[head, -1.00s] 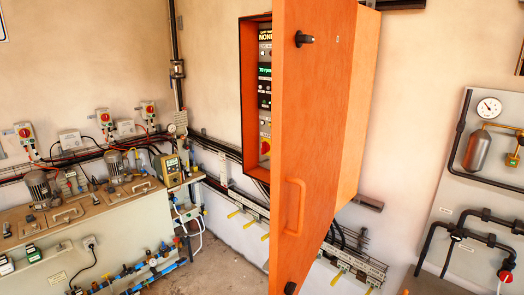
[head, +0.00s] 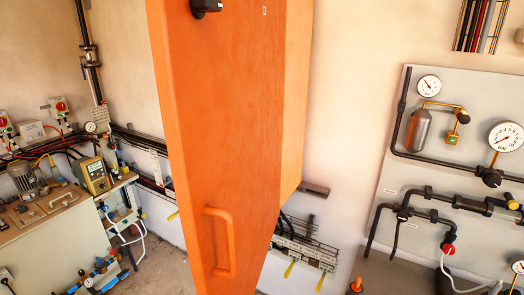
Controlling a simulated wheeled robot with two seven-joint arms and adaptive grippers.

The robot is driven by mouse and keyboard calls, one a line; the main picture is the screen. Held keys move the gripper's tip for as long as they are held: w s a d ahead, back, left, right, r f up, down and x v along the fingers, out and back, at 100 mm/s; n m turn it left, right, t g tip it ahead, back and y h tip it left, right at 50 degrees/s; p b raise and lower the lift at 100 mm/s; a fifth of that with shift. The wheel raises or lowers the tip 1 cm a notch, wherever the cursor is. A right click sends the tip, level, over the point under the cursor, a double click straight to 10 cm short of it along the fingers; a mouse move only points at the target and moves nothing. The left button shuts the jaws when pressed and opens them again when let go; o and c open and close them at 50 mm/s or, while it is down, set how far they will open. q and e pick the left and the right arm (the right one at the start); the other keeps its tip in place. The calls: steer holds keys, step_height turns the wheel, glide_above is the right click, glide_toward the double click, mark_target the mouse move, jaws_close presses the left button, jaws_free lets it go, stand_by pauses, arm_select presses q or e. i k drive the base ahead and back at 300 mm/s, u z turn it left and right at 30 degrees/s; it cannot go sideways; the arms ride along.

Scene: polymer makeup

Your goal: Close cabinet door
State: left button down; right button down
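The orange cabinet door (head: 230,130) stands open in the middle of the head view, swung out toward me. It has an orange bar handle (head: 221,242) low on its face and a black knob (head: 205,7) near the top. Part of the orange cabinet (head: 297,100) shows behind the door on the right. The cabinet's inside is hidden by the door. Neither of my grippers is in view.
A workbench (head: 60,235) with motors and a yellow meter (head: 95,177) stands at the left. A grey panel (head: 390,175) with pipes, gauges and a metal cylinder is on the right wall. Wall-mounted strips with yellow levers (head: 289,268) sit below the cabinet.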

mark_target(221, 76)
steer(key=u, duration=1.55)
steer(key=k, duration=0.95)
steer(key=z, duration=1.3)
